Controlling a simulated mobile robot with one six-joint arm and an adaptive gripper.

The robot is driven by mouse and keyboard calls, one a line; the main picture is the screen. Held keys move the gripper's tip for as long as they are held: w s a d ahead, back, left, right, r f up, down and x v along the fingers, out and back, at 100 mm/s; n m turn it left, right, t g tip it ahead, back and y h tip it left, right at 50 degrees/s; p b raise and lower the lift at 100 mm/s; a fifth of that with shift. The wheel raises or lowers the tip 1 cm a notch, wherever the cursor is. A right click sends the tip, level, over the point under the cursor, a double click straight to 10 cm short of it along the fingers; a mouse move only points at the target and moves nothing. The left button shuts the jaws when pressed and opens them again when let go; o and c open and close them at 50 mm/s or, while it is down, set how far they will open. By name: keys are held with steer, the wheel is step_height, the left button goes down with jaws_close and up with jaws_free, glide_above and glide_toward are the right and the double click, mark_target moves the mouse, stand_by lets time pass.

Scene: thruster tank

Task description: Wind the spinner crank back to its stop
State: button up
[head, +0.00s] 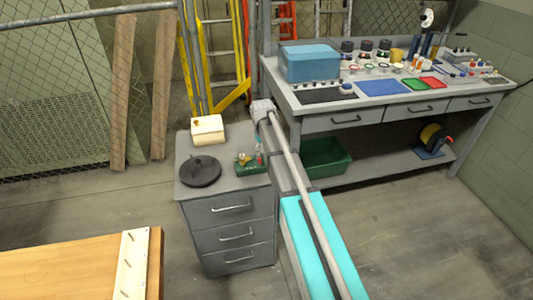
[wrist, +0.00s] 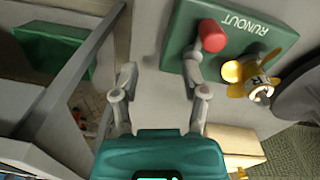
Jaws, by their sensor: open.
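The spinner unit is a green block (wrist: 240,22) marked RUNOUT. In the wrist view it has a red crank knob (wrist: 212,36) and a yellow bladed spinner (wrist: 250,78) beside it. In the head view the small green unit (head: 246,170) sits on the right part of a grey drawer cabinet's top. My gripper (wrist: 160,68) is open and empty, its two fingers spread apart. The red knob lies just beyond and to the right of the right fingertip, outside the gap. Contact cannot be told. The crank arm is mostly hidden by the right finger.
The grey cabinet (head: 232,205) also bears a black disc (head: 200,171) and a cream box (head: 207,129). A workbench (head: 345,118) with a blue case (head: 309,62) stands behind at the right. A green bin (head: 325,158) is on its lower shelf. A wooden table (head: 70,272) is at front left.

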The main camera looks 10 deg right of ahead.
steer(key=n, duration=0.3)
steer(key=shift+w+a, duration=0.25)
steer(key=shift+w, duration=0.15)
steer(key=n, duration=0.4)
steer(key=shift+w+a, duration=0.3)
steer(key=shift+a, duration=0.1)
steer(key=n, duration=0.2)
steer(key=a+n, duration=0.1)
steer(key=n, duration=0.1)
steer(key=shift+w, duration=0.15)
steer(key=n, duration=0.1)
steer(key=a+n, duration=0.1)
steer(key=n, duration=0.1)
steer(key=shift+n, duration=0.3)
step_height(320, 180, up, 14)
steer(key=p, duration=1.4)
steer(key=s+f+m+b, duration=0.1)
steer(key=s+m, duration=1)
steer(key=s, duration=0.6)
steer(key=shift+s+d+f+b, duration=0.2)
steer(key=shift+f+b, duration=0.15)
